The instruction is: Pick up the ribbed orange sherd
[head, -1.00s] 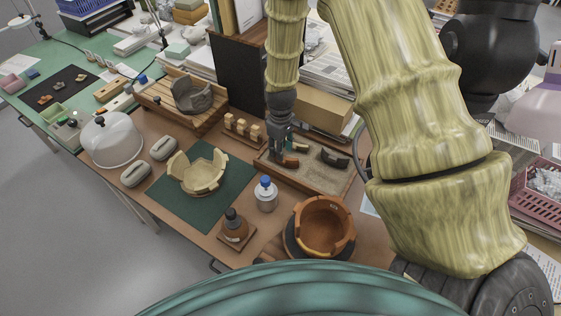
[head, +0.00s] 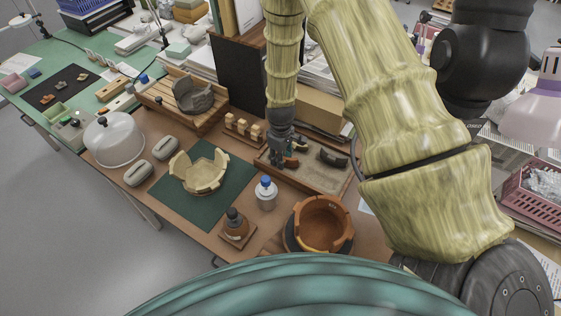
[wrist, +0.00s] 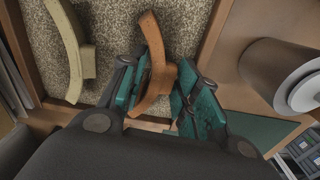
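The ribbed orange sherd (wrist: 158,62) is a curved, narrow piece in the wrist view, lying over the speckled bed of the sand tray (head: 313,182). My gripper (wrist: 160,88) has its two teal-padded fingers on either side of the sherd's lower part. The right finger is close against the sherd's bulging side, and a small gap shows on the left. Contact is hard to judge. In the head view, my gripper (head: 283,162) points down into the left part of the tray, and largely hides the sherd there.
A pale curved sherd (wrist: 72,50) lies left of my fingers in the wrist view. A dark sherd (head: 333,158) lies at the tray's right. A blue-capped bottle (head: 266,193), an orange bowl (head: 322,224) and a cream bowl (head: 199,172) on a green mat stand nearby.

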